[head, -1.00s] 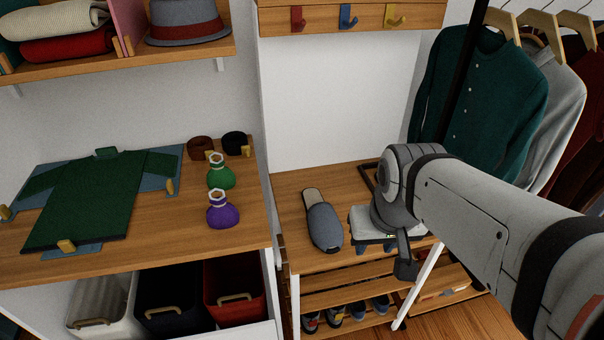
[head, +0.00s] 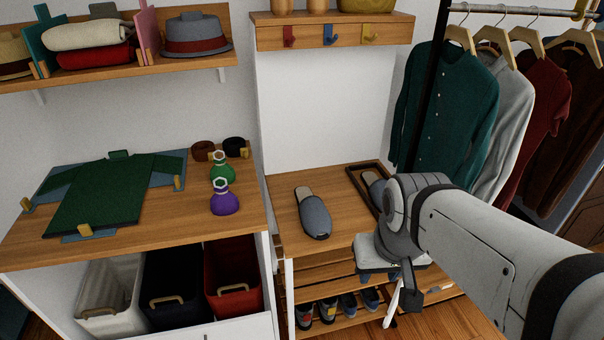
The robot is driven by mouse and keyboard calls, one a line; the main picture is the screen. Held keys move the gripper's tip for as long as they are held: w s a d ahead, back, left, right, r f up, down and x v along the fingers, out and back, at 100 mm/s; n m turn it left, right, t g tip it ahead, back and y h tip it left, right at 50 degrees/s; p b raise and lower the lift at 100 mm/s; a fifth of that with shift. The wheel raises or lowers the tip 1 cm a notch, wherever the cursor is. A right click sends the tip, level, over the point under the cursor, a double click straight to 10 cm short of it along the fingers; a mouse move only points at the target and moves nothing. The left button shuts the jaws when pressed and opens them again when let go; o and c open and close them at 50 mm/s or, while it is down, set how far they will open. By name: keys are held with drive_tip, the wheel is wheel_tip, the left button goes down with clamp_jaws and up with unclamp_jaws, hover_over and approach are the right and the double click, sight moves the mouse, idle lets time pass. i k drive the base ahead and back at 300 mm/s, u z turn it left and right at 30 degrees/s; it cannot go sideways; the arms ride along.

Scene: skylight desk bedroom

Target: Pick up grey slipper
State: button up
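A grey slipper (head: 315,215) with a tan insole lies on the wooden top of the shoe bench (head: 285,228), with its toe toward me. Another grey slipper (head: 374,186) shows partly inside a dark frame-like tray (head: 357,178) at the bench's right side; my arm hides the rest of it. My gripper (head: 398,290) hangs at the front right of the bench, to the right of and apart from the nearer slipper. Its fingers are small and partly hidden by my arm, so I cannot tell whether it is open or shut.
Below the bench top, slatted shelves hold several shoes (head: 327,310). Clothes hang at right. Bare bench top surrounds the nearer slipper.

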sight(316, 221)
drive_tip(key=z, duration=0.1)
drive_tip(key=i, duration=0.95)
drive_tip(key=u, duration=0.1)
